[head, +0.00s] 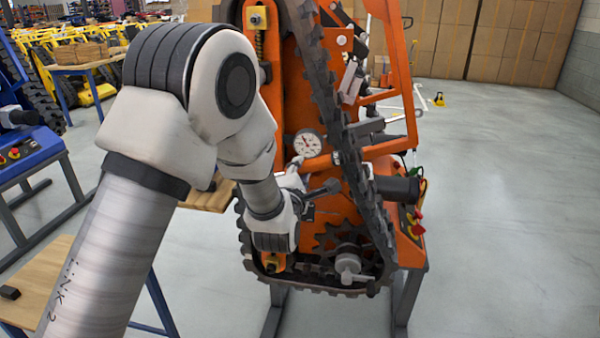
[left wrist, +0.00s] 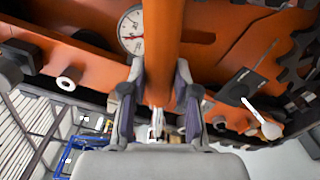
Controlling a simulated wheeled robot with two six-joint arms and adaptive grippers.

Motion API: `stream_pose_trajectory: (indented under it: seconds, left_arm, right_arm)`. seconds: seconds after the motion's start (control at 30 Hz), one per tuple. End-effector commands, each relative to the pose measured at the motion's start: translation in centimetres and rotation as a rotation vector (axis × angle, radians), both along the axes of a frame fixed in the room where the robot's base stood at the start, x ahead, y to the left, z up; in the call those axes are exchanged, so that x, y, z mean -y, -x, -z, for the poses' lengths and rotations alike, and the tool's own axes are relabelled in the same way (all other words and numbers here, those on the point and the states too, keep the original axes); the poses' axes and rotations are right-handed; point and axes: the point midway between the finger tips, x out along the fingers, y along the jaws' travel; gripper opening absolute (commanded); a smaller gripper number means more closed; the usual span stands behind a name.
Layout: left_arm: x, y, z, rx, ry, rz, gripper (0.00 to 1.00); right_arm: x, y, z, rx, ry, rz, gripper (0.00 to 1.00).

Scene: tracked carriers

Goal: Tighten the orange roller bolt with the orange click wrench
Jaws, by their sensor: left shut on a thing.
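My left gripper (head: 292,180) is at the front of the orange tracked carrier (head: 285,90), low beside its dial. In the left wrist view my gripper (left wrist: 158,98) has its two fingers on either side of an orange bar (left wrist: 163,40) and is shut on it. I take this bar to be the handle of the orange click wrench; its far end runs out of the top of that view. In the head view an orange bar (head: 320,162) reaches right from the gripper. I cannot make out the orange roller bolt for sure. My right gripper is not in view.
A white dial gauge (head: 307,144) sits just above the gripper. The black track (head: 330,85) and a sprocket with a pale hub (head: 348,264) are close by. A wooden-topped bench (head: 45,275) stands at the left.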

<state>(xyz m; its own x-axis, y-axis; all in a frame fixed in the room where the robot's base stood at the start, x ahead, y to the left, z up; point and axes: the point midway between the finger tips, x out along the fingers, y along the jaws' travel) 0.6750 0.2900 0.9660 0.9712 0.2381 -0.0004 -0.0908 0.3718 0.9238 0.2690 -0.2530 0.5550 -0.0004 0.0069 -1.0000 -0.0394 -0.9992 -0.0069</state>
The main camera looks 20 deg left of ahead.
Motion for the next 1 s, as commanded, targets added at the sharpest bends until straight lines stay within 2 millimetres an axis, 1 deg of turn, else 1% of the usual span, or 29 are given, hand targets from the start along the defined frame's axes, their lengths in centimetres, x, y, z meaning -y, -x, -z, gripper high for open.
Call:
stream_pose_trajectory:
  seconds: [1.0]
  left_arm:
    - [-0.14,-0.6,-0.14,0.003,-0.001,0.0,0.0]
  right_arm:
    - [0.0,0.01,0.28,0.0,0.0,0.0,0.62]
